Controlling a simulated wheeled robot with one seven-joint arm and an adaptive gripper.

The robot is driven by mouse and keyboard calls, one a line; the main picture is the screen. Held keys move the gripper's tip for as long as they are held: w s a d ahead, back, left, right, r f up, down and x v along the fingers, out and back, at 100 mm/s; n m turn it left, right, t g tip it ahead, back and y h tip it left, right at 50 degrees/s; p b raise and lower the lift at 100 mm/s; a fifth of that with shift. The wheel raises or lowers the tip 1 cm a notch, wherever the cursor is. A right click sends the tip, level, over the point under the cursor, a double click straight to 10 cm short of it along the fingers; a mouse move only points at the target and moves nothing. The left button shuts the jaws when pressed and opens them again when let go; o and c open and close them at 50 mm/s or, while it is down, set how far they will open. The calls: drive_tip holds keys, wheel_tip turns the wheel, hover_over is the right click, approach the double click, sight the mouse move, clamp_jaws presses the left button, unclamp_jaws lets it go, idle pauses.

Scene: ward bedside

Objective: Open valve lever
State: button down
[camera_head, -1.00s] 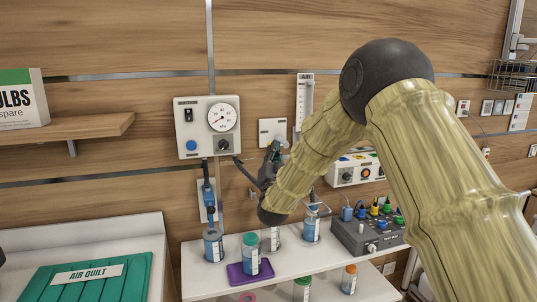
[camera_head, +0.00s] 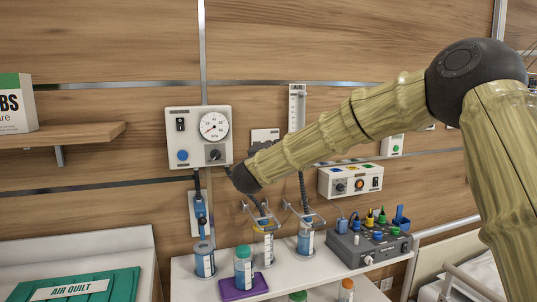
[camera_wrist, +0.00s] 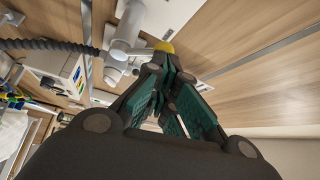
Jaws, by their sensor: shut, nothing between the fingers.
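In the wrist view my gripper (camera_wrist: 160,72) has its dark and green fingers closed together, with nothing seen between them. A yellow tip (camera_wrist: 165,47), possibly part of the valve lever, shows right beside the fingertips. I cannot tell whether they touch. It sits by a pale grey and white cylindrical fitting (camera_wrist: 129,33) at the wall, with a dark ribbed hose (camera_wrist: 50,44) running left. In the head view my forearm hides the fingers and the lever. Part of a pale wall plate (camera_head: 264,137) shows just above the forearm.
Left of my arm is a wall gauge box (camera_head: 198,137). A vertical flow tube (camera_head: 297,106) stands behind the arm. Below are bottles on a white shelf (camera_head: 208,288), a purple tray (camera_head: 243,287) and a grey box with coloured plugs (camera_head: 367,246).

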drive_tip(key=m, duration=0.1)
drive_tip(key=d+m+g, duration=0.1)
drive_tip(key=d+r+m+g, duration=0.1)
drive_tip(key=shift+w+m+y, duration=0.25)
drive_tip(key=shift+m+y, duration=0.05)
drive_tip(key=shift+y, duration=0.1)
drive_tip(key=shift+a, duration=0.1)
drive_tip(key=b+v, duration=0.2)
drive_tip(key=v, duration=1.2)
drive_tip(key=shift+f+b, duration=0.25)
drive_tip(key=shift+b, duration=0.1)
